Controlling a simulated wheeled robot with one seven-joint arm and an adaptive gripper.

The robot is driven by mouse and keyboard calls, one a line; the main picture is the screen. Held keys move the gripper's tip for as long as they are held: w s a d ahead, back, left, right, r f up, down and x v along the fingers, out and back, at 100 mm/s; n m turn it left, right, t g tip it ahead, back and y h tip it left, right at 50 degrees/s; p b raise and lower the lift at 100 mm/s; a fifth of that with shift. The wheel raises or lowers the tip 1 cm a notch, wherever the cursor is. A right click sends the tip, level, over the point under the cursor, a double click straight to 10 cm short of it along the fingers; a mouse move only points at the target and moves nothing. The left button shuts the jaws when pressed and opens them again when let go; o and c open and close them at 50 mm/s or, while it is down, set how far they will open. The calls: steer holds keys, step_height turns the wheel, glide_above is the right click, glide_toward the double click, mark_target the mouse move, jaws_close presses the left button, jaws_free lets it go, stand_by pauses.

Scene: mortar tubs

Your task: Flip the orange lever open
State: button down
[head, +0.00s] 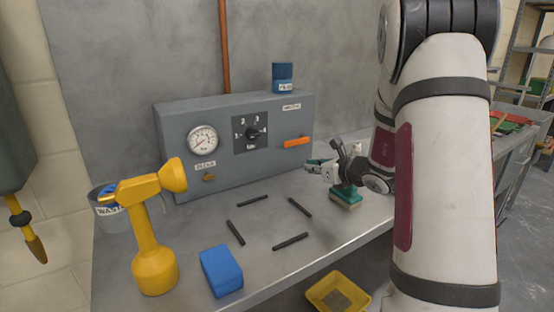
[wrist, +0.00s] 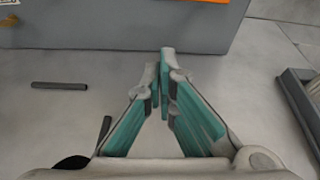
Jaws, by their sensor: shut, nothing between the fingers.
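The orange lever (head: 297,142) lies roughly horizontal on the front of the grey panel box (head: 240,178), at its right side under a small label. In the wrist view part of the orange lever (wrist: 205,1) shows at the top edge, above my gripper. My gripper (head: 312,164) is just right of and below the lever in the head view, apart from it. In the wrist view the teal-padded fingers (wrist: 165,75) come together at their tips with nothing between them.
The panel carries a gauge (head: 202,140), a black dial (head: 252,133) and a brass keyhole-like part (head: 209,178). A blue box (head: 282,77) stands on top. Several black rods (head: 290,241), a blue block (head: 221,271) and a yellow tool (head: 148,240) are on the bench. A green-topped brush-like object (head: 345,197) sits below my gripper.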

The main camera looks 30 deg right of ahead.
mark_target(294, 140)
steer(key=shift+w+d+f+m+h, duration=0.2)
steer(key=shift+d+f+m+h, duration=0.1)
steer(key=shift+d+f, duration=0.15)
steer(key=shift+w, duration=0.1)
steer(key=b+x, duration=0.1)
steer(key=x, duration=0.8)
steer(key=shift+w+a, duration=0.15)
steer(key=shift+w, duration=0.2)
step_height(294, 140, up, 3)
steer(key=shift+f+p, duration=0.15)
steer(key=shift+p, duration=0.2)
steer(key=shift+r, duration=0.65)
